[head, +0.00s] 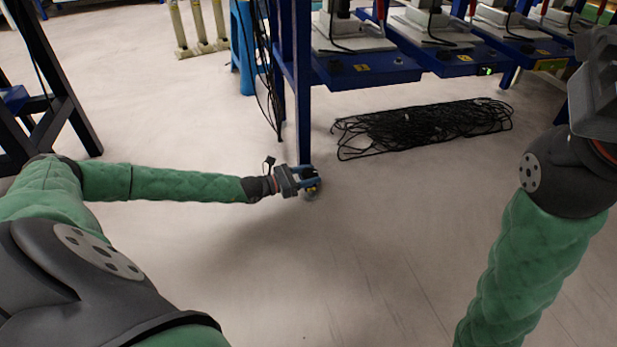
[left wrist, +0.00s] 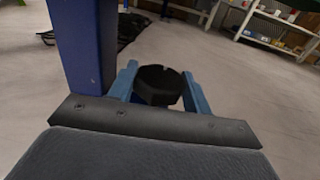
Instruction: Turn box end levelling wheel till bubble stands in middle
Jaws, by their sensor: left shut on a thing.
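The levelling wheel (left wrist: 158,84) is a black, notched knob near the foot of a blue table leg (head: 303,110). In the left wrist view it sits between the two blue fingers of my left gripper (left wrist: 160,92), which is shut on it. In the head view my left gripper (head: 309,178) reaches in from the left at floor level, and the wheel is small and partly covered there. A small yellowish spot shows by the fingers, too small to tell. I cannot make out a bubble in either view. My right arm stands at the right edge; its fingers are not seen.
A heap of black cable (head: 420,125) lies on the floor under the blue table. White devices (head: 350,32) stand on the table's blue trays. A blue stool (head: 243,50) is behind the leg, with hanging cables beside it. The floor in front is clear.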

